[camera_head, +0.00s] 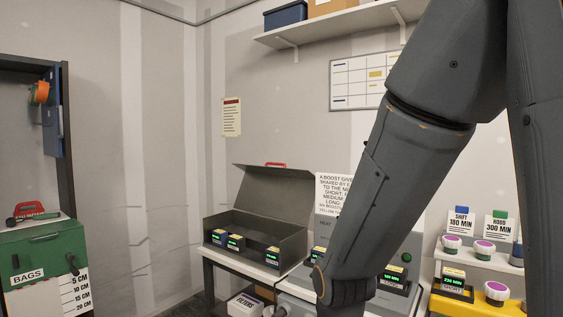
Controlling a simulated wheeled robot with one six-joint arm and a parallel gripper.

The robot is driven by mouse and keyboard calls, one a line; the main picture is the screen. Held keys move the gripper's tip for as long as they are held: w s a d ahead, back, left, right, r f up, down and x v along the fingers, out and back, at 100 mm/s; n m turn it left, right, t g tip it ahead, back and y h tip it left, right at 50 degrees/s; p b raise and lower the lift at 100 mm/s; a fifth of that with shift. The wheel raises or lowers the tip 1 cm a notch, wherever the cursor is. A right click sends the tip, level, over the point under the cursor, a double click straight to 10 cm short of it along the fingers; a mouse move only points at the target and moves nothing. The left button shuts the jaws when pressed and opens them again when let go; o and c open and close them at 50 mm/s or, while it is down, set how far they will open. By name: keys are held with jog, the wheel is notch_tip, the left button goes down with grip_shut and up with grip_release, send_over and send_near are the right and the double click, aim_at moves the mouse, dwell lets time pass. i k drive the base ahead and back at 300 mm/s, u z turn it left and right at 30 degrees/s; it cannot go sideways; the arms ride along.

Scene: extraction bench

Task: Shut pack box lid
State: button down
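A dark grey box (278,246) stands on a bench in the middle of the view; I take it to be the pack box, though I see no label naming it. Its lid (270,188) is open, raised and leaning back, with a red handle (275,165) at its top edge. Several small dark units with green displays sit inside, including one at the right (272,254). My arm crosses the right half of the view and ends low, right of the box. My gripper cannot be made out.
A sign and grey equipment (402,271) stand right of the box, partly hidden by my arm. A green BAGS box (40,248) is at the far left. A shelf (335,22) hangs above.

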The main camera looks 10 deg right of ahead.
aim_at(283, 192)
jog(key=u, duration=0.8)
jog(key=i, duration=1.95)
jog(key=z, duration=0.9)
